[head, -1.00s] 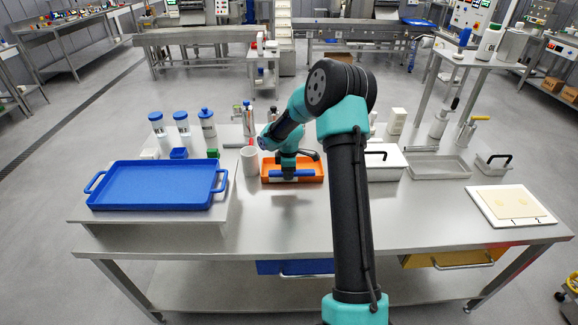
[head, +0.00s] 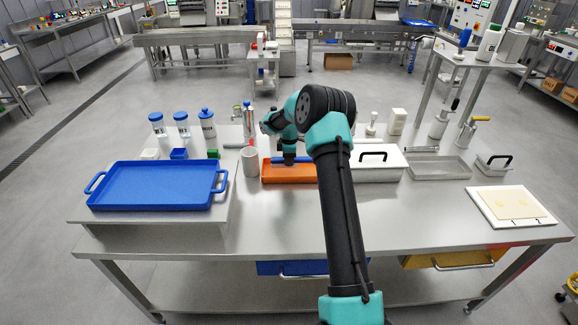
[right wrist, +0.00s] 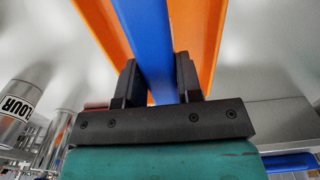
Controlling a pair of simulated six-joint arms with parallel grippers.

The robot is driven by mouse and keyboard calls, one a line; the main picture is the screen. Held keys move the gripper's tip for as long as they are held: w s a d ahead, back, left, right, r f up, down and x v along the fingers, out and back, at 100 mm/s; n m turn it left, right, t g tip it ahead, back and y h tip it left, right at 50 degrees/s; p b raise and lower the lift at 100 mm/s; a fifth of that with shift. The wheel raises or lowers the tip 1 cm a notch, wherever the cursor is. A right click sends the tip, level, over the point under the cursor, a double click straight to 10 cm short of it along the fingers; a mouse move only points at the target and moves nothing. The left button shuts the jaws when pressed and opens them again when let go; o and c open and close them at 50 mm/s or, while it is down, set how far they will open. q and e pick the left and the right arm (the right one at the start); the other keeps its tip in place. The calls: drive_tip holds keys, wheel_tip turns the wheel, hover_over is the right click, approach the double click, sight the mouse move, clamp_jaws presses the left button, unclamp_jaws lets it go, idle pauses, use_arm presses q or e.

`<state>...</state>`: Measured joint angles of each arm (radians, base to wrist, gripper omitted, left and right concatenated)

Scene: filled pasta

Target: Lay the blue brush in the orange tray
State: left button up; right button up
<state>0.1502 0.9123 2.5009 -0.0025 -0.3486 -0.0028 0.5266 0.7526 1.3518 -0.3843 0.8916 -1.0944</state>
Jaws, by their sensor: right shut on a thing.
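The orange tray (head: 288,175) lies on the steel table just left of my right forearm, which covers its right end. My right gripper (head: 291,160) is over the tray's back side and shut on the blue brush (head: 277,160). In the right wrist view, the gripper (right wrist: 160,90) has a black finger on each side of the brush's long blue bar (right wrist: 149,35). The orange tray (right wrist: 105,22) shows on both sides of the bar, behind it. I cannot tell whether the brush touches the tray. My left gripper is not in view.
A large blue tray (head: 155,185) sits on a raised shelf at left. The table front (head: 260,225) is clear.

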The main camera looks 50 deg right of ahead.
drive_tip(key=shift+f, duration=1.75)
drive_tip(key=shift+f, duration=0.1)
drive_tip(key=o, duration=1)
wheel_tip(320, 180, up, 12)
drive_tip(key=shift+r, duration=0.1)
